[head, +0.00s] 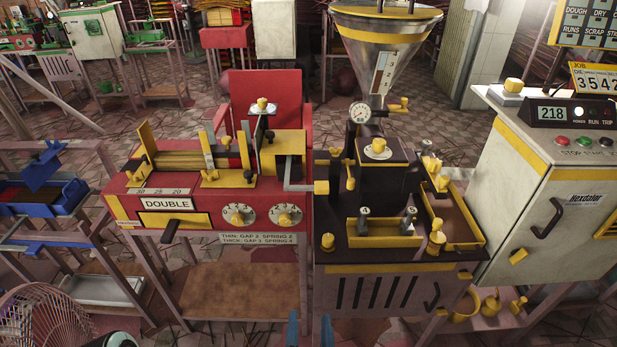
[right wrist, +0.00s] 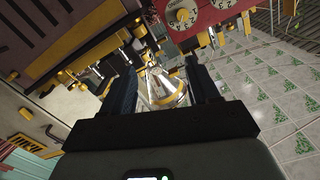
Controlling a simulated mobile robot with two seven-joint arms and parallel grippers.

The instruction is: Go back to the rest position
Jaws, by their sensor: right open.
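My right gripper (head: 310,328) shows only as two blue fingertips at the bottom edge of the head view, apart and with nothing between them. In the right wrist view my right gripper (right wrist: 162,90) has two dark fingers spread wide, and no held object shows between them. It is in front of the extruder machine (head: 392,268) and below its top. The left gripper does not show in the head view.
A red machine (head: 133,206) marked DOUBLE stands left of the extruder, with a lower wooden shelf (head: 225,290). A pale control cabinet (head: 520,185) stands right. A wire fan guard (head: 45,322) is at lower left. A blue tray (head: 68,200) is on the left rack.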

